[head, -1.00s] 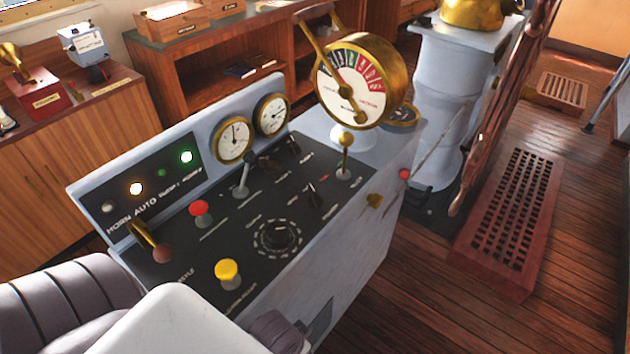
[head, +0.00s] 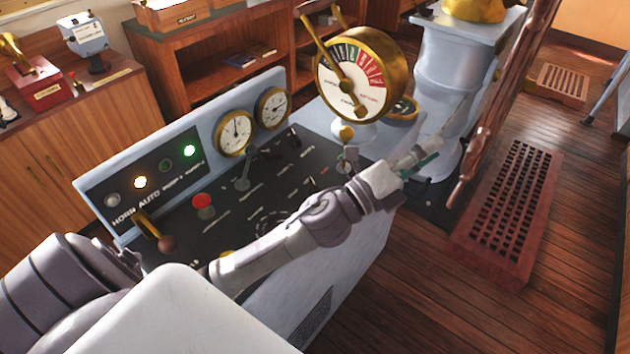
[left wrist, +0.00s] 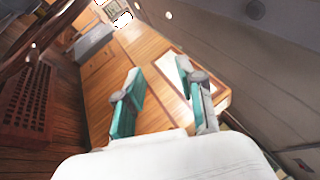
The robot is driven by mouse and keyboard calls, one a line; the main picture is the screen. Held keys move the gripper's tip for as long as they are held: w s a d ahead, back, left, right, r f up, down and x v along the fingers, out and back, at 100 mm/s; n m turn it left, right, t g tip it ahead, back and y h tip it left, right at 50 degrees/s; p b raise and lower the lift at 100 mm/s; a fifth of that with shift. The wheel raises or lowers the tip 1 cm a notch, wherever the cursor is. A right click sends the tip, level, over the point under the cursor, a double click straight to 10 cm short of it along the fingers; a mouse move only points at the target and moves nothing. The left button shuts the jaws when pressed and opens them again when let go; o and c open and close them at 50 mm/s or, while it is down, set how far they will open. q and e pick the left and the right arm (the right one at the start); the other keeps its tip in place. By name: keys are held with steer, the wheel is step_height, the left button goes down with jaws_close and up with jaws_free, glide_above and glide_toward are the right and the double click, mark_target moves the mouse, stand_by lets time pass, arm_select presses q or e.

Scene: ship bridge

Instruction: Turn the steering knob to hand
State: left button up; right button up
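The console panel (head: 222,222) carries several knobs and levers, and their small labels are too blurred to tell which is the steering knob. A round dial (head: 270,222) with a ring of marks is partly covered by my left arm, and its knob is hidden. The amber lamp (head: 140,182) by the word AUTO is lit. My left gripper (head: 424,158) is past the console's right edge, apart from the panel knobs. In the left wrist view its teal-padded fingers (left wrist: 160,74) are spread and empty, over wooden floor and furniture. My right gripper is not in view.
A red push button (head: 203,201), a grey lever (head: 243,178) and a brass lever with a brown ball (head: 165,243) stand up from the panel. The brass telegraph (head: 355,75) rises behind. A wooden grating (head: 508,205) lies on the floor at right.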

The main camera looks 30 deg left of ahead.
arm_select(q)
steer(key=s+d+r+m+g+h, duration=0.25)
steer(key=d+m+g+h, duration=0.55)
steer(key=m, duration=0.8)
steer(key=m+g+y, duration=1.1)
steer(key=m+y, duration=0.7)
steer(key=y, duration=0.1)
glide_above(315, 185)
step_height(315, 185, down, 8)
step_height(315, 185, down, 12)
steer(key=p, duration=0.4)
steer(key=shift+f, duration=0.7)
jaws_close()
